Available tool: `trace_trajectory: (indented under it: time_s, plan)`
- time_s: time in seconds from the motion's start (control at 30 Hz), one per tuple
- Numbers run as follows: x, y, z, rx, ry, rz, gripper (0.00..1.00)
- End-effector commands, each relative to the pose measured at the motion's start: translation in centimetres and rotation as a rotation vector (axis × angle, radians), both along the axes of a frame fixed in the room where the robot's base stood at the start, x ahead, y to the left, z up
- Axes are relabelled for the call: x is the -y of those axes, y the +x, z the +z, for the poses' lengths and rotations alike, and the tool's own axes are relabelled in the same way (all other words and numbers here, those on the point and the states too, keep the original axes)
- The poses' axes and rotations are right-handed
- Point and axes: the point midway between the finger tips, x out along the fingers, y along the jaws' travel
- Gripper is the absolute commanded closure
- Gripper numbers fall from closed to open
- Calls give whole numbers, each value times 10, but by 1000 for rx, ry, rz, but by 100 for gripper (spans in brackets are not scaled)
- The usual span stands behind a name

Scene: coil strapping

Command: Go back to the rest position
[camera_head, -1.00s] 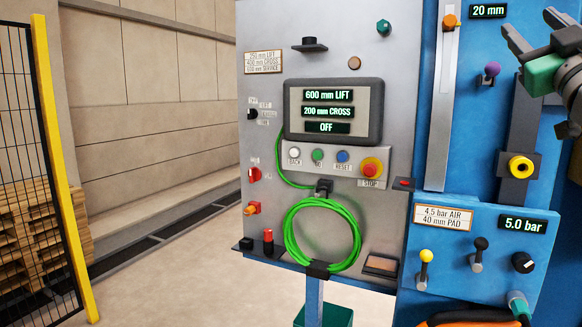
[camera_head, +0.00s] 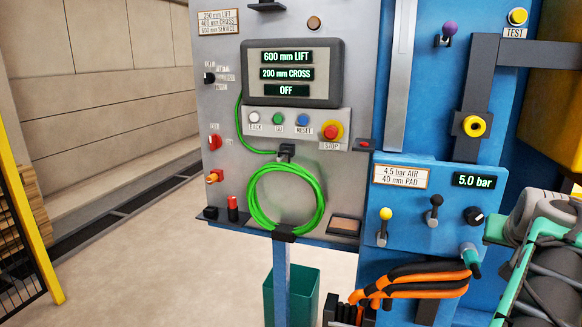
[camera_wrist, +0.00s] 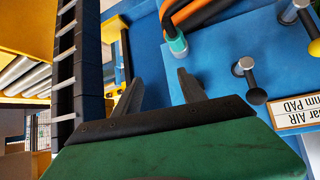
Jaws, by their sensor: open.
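My gripper (camera_wrist: 160,88) shows in the wrist view with its two dark fingers apart and nothing between them. In the head view part of my arm is at the lower right edge, and the gripper's fingers cannot be made out there. The blue air panel (camera_head: 405,235) in that view carries a 5.0 bar display (camera_head: 474,181), a yellow-topped lever (camera_head: 385,214) and a black-topped lever (camera_head: 436,200).
A grey control cabinet (camera_head: 220,110) holds a screen (camera_head: 292,72) reading 600 mm LIFT, 200 mm CROSS, OFF. A green cable coil (camera_head: 255,210) hangs below. Orange and black hoses (camera_head: 415,278) lie under the air panel. A fence (camera_head: 25,215) stands left; floor (camera_head: 150,250) between is clear.

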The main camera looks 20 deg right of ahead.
Motion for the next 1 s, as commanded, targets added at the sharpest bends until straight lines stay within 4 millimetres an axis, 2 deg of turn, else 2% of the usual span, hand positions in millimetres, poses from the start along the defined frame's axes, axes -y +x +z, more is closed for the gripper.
trace_trajectory:
  time_s: [0.03,0.1,0.17,0.2,0.27,0.3,0.4,0.47,0.5,0.6,0.7,0.8,1.0]
  plan:
    - [-24,-5,-36,-57,84,-3,51]
    - [-64,-14,-84,-147,200,0,51]
    - [-102,-21,-121,-225,285,15,51]
    - [-130,-25,-143,-277,332,34,51]
    - [-175,-31,-173,-356,389,80,51]
    - [-205,-35,-191,-406,411,122,51]
    - [-284,-35,-223,-500,399,296,51]
    - [-325,-29,-229,-527,364,427,51]
    - [-348,-22,-225,-529,334,511,51]
    - [-397,-5,-209,-513,261,689,51]
    - [-428,-2,-205,-517,228,797,51]
    - [-439,-1,-205,-523,218,838,51]
    - [-439,-1,-205,-523,218,839,51]
